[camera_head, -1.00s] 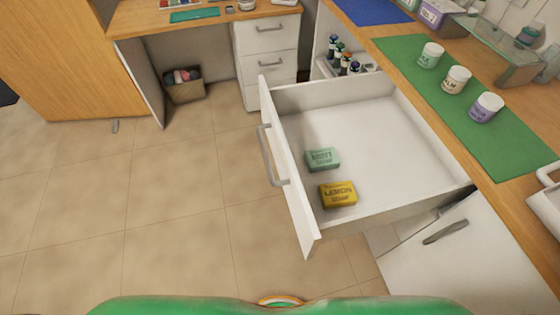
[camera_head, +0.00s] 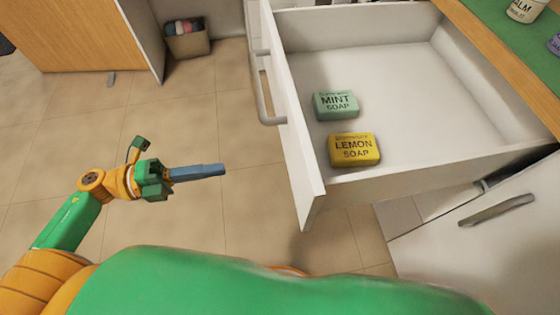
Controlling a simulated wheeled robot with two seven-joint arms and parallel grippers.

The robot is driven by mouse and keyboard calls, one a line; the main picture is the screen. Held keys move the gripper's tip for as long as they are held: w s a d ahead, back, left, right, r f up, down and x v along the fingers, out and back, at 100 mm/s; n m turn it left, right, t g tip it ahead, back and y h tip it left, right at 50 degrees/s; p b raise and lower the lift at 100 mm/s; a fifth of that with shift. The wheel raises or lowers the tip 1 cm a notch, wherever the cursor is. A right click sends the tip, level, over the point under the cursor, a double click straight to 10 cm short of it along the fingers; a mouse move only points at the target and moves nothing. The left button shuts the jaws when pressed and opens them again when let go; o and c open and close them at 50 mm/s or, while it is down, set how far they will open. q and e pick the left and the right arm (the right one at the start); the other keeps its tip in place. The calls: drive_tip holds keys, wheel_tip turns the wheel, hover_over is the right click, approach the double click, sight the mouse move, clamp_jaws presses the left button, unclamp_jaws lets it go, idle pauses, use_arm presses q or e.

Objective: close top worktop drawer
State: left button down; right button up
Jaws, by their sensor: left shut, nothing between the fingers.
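The top worktop drawer (camera_head: 297,138) is pulled far out from under the wooden worktop, with its white front facing left. Its grey bar handle (camera_head: 264,95) is on the outer side of the front. Inside lie a green mint soap (camera_head: 336,105) and a yellow lemon soap (camera_head: 354,149), near the drawer front. My left gripper (camera_head: 222,170) is to the left of the drawer, below and left of the handle in the picture. It is shut and empty, its fingers pointing right towards the drawer front, apart from it. My right gripper is not in view.
The wooden worktop (camera_head: 497,52) with a green mat and jars runs along the right. A cupboard door with a handle (camera_head: 497,210) is below the drawer. A basket (camera_head: 187,42) stands on the floor at the back left. The tiled floor left of the drawer is clear.

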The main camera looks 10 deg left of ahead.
sight(291, 157)
use_arm(q)
drive_tip(key=p+x, duration=0.2)
drive_tip(key=x, duration=0.9)
drive_tip(key=shift+w+d+r, duration=0.15)
drive_tip(key=shift+d, duration=0.05)
drive_tip(key=shift+w+d, duration=0.15)
drive_tip(key=shift+d, duration=0.3)
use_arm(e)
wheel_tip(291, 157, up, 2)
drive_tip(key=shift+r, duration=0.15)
